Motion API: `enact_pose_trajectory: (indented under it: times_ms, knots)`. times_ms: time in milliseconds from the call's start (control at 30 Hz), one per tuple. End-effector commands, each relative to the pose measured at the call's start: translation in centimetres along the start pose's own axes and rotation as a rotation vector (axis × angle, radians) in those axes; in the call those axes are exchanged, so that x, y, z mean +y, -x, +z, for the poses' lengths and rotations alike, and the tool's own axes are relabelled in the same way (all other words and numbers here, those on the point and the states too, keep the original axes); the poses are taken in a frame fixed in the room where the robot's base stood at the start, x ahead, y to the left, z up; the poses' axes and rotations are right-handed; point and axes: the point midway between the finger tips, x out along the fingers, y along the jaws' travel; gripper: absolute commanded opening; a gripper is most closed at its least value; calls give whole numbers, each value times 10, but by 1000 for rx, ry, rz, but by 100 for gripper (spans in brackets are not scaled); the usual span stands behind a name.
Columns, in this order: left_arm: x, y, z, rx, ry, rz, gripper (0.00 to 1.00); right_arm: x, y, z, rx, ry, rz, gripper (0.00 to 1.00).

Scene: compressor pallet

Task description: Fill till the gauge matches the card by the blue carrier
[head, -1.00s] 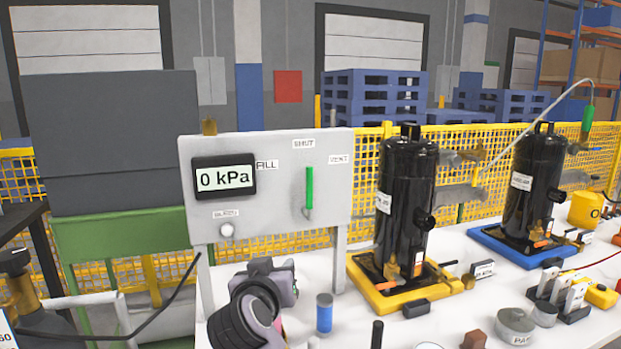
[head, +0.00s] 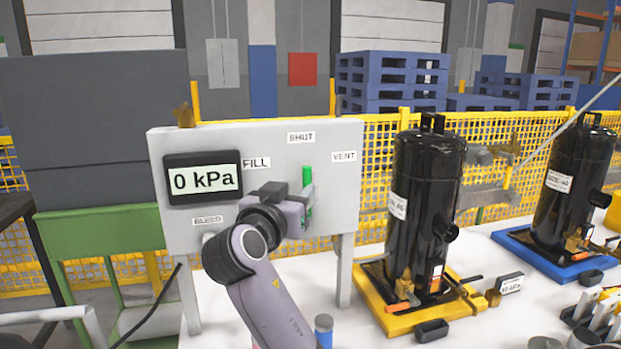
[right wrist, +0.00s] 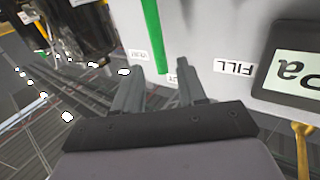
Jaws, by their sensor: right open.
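The grey panel (head: 335,225) carries the gauge (head: 203,179), which reads 0 kPa. Its green lever (head: 308,180) stands upright below the SHUT label, with FILL to the left and VENT to the right. My right gripper (head: 303,197) is open at the lever. In the right wrist view the green lever (right wrist: 153,35) shows just beyond and between the open fingertips (right wrist: 160,72); I cannot tell if they touch it. The blue carrier (head: 545,262) holds a black compressor at the right. A small card (head: 612,242) by it is at the picture edge, unreadable. My left gripper is out of view.
A yellow carrier (head: 378,312) with another black compressor (head: 425,190) stands right of the panel, with its own card (head: 511,284) beside it. My right forearm covers part of the panel's lower front, by the BLEED label. A blue cylinder (head: 323,330) stands below.

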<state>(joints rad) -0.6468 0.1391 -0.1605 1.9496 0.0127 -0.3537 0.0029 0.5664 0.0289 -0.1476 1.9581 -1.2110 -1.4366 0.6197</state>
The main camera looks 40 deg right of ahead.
Motion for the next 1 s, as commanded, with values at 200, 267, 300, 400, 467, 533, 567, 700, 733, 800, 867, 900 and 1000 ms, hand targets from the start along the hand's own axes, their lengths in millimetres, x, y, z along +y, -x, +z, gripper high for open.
enact_pose_trajectory:
  times_ms: [200,267,300,400,467,533,567,700,733,800,867,900,1000]
  knots:
    - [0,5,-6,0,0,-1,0,1,-30,-2,2,4,4,41]
    - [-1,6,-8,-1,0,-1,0,1,-40,-2,2,3,5,41]
    - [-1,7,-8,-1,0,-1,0,1,-45,-2,1,4,4,41]
    - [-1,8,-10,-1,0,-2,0,1,-58,-1,1,3,2,41]
    - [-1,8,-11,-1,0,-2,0,1,-63,-1,1,3,3,41]
    - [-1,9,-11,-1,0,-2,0,1,-67,0,0,2,2,41]
    - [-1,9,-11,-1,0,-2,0,1,-68,0,-1,1,2,41]
    - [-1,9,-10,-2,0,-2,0,1,-69,0,-1,0,1,41]
    - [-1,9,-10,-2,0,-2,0,1,-69,0,-1,0,0,41]
    - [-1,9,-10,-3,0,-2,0,1,-69,0,-1,0,1,41]
    - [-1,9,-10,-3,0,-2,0,1,-69,0,-1,0,1,28]
    - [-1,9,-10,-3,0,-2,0,1,-69,0,-1,0,1,15]
    - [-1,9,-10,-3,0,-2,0,1,-69,0,-1,1,1,0]
